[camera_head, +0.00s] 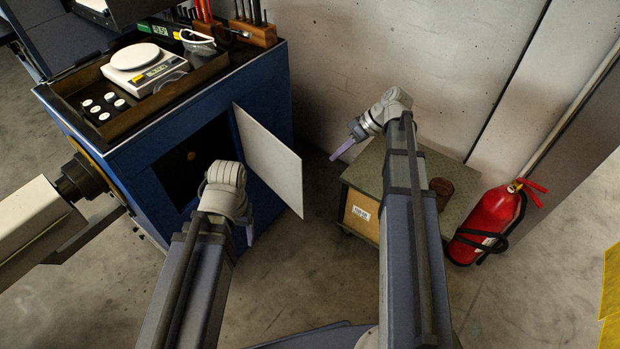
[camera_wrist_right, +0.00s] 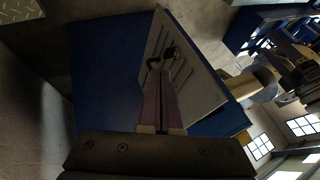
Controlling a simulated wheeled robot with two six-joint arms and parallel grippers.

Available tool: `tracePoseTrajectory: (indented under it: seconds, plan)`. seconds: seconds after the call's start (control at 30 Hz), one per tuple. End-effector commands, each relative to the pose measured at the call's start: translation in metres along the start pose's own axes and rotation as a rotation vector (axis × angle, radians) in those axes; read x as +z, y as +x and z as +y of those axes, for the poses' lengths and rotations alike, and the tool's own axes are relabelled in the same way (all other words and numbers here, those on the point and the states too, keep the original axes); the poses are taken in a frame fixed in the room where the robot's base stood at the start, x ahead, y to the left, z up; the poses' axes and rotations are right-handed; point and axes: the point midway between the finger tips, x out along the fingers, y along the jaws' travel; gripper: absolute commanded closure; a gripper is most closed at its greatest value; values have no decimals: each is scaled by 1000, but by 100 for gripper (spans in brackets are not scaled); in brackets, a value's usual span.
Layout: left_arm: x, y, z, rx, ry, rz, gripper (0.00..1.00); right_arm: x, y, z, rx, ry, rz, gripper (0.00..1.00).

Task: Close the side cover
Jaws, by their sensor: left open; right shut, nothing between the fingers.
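The side cover (camera_head: 268,160) is a pale flat panel standing open, swung out from the side of the blue cabinet (camera_head: 262,90). The dark opening (camera_head: 185,165) beside it shows, partly hidden by my left arm. In the right wrist view the cover (camera_wrist_right: 205,95) shows grey, with slots and a small dark handle (camera_wrist_right: 165,55). My right gripper (camera_head: 338,155) is shut and empty, to the right of the cover and apart from it in the head view. Its fingers (camera_wrist_right: 160,100) point towards the cover. My left gripper (camera_head: 249,235) is open, in front of the cabinet, below the cover in the picture.
A cart (camera_head: 360,215) with a brown container (camera_head: 441,187) stands on the right, next to a red fire extinguisher (camera_head: 490,222). A scale (camera_head: 145,65) and small weights (camera_head: 103,105) are on the cabinet top. Floor is clear between cover and cart.

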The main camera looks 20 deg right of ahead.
Motion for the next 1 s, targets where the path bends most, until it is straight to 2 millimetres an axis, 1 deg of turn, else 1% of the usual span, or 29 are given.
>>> tracePoseTrajectory:
  seconds: [0.17, 0.5, 0.7, 0.73, 0.77, 0.8, 1.0]
  plan:
    - [-1, 13, 1, 0, 0, 0, 29, 2, 15, 1, 0, -1, -2, 100]
    - [-4, 61, 6, 0, 0, 0, 29, 4, 74, 2, -1, -1, -3, 100]
    - [-5, 86, 8, 0, 0, 0, 29, 3, 106, 2, 0, -1, -2, 100]
    - [-5, 85, 8, 0, 0, 0, 29, 3, 107, -2, 0, 0, -2, 100]
    - [-5, 80, 8, 0, 0, 0, 29, 2, 106, -10, -1, 0, -3, 100]
    - [-5, 79, 8, 0, 0, 0, 29, 2, 108, -17, -1, -1, -3, 100]
    - [-5, 79, 8, 0, 0, 0, 29, 1, 116, -32, 1, 1, -2, 100]
